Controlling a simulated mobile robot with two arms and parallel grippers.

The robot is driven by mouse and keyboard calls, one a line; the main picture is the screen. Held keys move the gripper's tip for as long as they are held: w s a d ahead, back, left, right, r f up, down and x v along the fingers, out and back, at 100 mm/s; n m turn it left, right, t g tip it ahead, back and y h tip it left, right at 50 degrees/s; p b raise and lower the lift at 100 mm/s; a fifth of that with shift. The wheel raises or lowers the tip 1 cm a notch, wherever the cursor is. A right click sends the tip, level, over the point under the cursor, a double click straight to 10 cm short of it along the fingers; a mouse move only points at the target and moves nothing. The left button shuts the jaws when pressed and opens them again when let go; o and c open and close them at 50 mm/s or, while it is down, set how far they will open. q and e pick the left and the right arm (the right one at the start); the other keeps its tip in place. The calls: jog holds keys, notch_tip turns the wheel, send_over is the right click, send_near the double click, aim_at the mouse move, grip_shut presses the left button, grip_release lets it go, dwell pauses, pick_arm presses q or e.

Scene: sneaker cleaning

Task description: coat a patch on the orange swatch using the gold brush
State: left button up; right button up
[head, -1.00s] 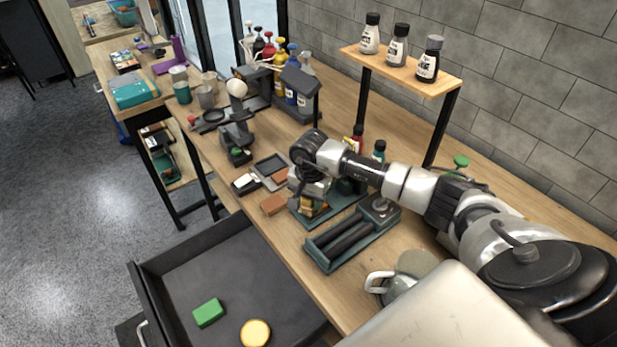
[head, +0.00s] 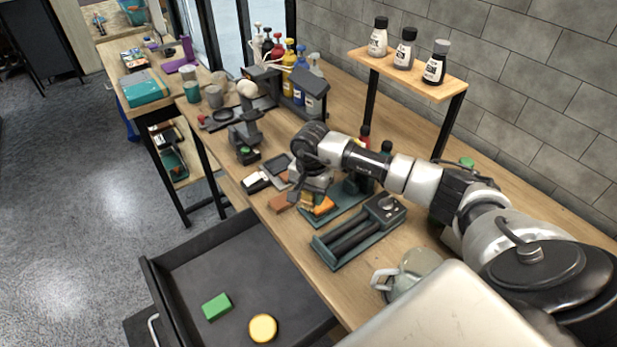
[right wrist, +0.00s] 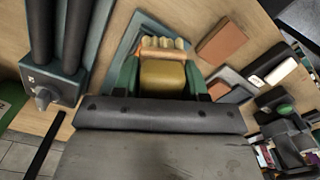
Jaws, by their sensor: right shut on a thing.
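My right gripper (head: 311,192) is shut on the gold brush (right wrist: 163,76), which sits between its two green fingers in the right wrist view. The brush's pale bristle tufts (right wrist: 161,43) point away from the wrist. In the head view the gripper is over the left part of a teal tray (head: 349,214). The orange swatch (head: 323,206) lies on this tray, just right of the gripper and partly hidden by it. I cannot tell whether the bristles touch anything. My left gripper is not in view.
A teal holder with dark rollers (head: 360,230) stands in front of the tray. A brown block (head: 279,203) lies left of the gripper. A grey mug (head: 412,268) is at the right. An open drawer (head: 215,262) holds a green block and a yellow round piece.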

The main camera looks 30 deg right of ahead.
notch_tip(320, 180, up, 2)
jog(key=shift+p, duration=0.35)
jog(key=shift+r+p, duration=0.4)
jog(key=shift+r, duration=0.35)
jog(key=shift+r+p, duration=0.3)
jog(key=shift+r, duration=0.3)
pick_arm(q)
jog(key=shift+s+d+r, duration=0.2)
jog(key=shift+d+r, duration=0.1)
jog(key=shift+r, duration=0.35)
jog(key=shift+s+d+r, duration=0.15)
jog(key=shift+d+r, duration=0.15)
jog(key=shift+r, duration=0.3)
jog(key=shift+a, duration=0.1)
